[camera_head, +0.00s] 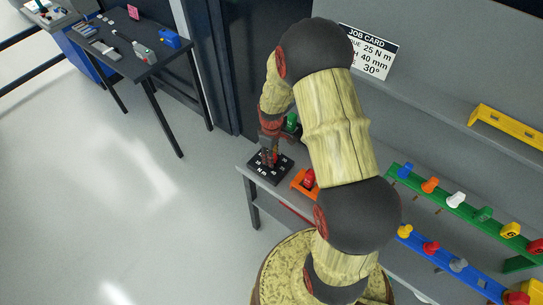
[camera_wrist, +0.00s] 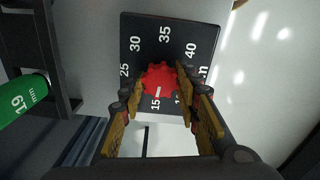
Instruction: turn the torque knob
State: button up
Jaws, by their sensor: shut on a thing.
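The torque knob (camera_wrist: 160,76) is a red, ridged disc on a black dial plate (camera_wrist: 133,45). Its white mark points down in the wrist view, close to the number 15. The numbers 25, 30, 35 and 40 run around the far side of the plate, with 25 on the left. My gripper (camera_wrist: 162,90) is shut on the knob, with one yellow finger on each side. In the head view my gripper (camera_head: 269,158) reaches down to the plate (camera_head: 257,172) at the bench's left end; the knob is mostly hidden there.
A job card (camera_head: 372,52) on the wall reads 25 N m, 40 mm and 30°. A green 19 mm piece (camera_wrist: 22,102) lies beside the plate. An orange holder (camera_head: 298,184) sits nearby. Green and blue racks (camera_head: 400,178) hold coloured pieces to the right. The floor at left is clear.

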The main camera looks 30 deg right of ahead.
jog(key=m, duration=0.4)
jog(key=shift+m, duration=0.3)
jog(key=m, duration=0.3)
jog(key=shift+m, duration=0.3)
jog(key=m, duration=0.4)
jog(key=shift+m, duration=2.1)
jog(key=o, duration=1.1)
jog(key=shift+o, duration=0.2)
